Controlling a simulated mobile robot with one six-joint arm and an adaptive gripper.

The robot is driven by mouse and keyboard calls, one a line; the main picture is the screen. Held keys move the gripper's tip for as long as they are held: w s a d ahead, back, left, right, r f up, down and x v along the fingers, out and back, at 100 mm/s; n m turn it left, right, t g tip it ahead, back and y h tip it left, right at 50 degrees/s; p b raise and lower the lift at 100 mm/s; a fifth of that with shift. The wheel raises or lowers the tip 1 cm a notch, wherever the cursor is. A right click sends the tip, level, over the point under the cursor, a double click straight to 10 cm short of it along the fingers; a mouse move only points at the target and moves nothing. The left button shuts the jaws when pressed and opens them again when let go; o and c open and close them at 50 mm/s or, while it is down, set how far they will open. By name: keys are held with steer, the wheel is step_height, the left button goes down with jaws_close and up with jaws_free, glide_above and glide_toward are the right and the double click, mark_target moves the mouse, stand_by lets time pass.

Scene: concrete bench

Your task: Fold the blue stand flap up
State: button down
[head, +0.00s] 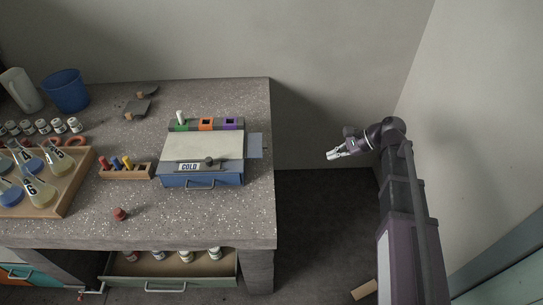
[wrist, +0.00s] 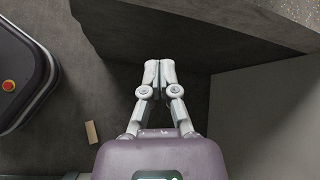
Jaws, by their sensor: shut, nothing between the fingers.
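A blue-grey flap (head: 256,146) sticks out flat from the right side of the blue box marked COLD (head: 201,181), near the bench's right edge. It looks like the stand flap, lying out level rather than upright. My gripper (head: 330,155) is off the bench to the right, over the floor, well apart from the flap. In the wrist view its fingertips (wrist: 159,66) are together with nothing between them. The flap does not show in the wrist view.
The bench (head: 180,222) ends just right of the flap; its side also shows in the wrist view (wrist: 190,30). Behind the box stands a rack with green, orange and purple slots (head: 206,124). An open drawer (head: 170,266) juts out in front. A wooden block (head: 364,290) lies on the floor.

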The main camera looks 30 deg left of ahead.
mark_target(271, 160)
steer(key=a+f+m+g+y+b, duration=0.2)
steer(key=a+b, duration=0.4)
steer(key=a, duration=0.4)
steer(key=shift+s+a+f+m+g+y+b, duration=0.2)
steer(key=shift+a+m+g+y+b, duration=0.15)
steer(key=shift+g, duration=0.35)
steer(key=shift+a, duration=0.1)
steer(key=b+x, duration=0.3)
steer(key=x, duration=0.7)
steer(key=shift+s+f+b, duration=0.1)
steer(key=shift+f+b, duration=0.05)
steer(key=shift+b, duration=0.2)
steer(key=shift+r+p, duration=0.6)
steer(key=shift+p, duration=0.05)
steer(key=shift+r+p, duration=1.5)
steer(key=shift+r, duration=0.05)
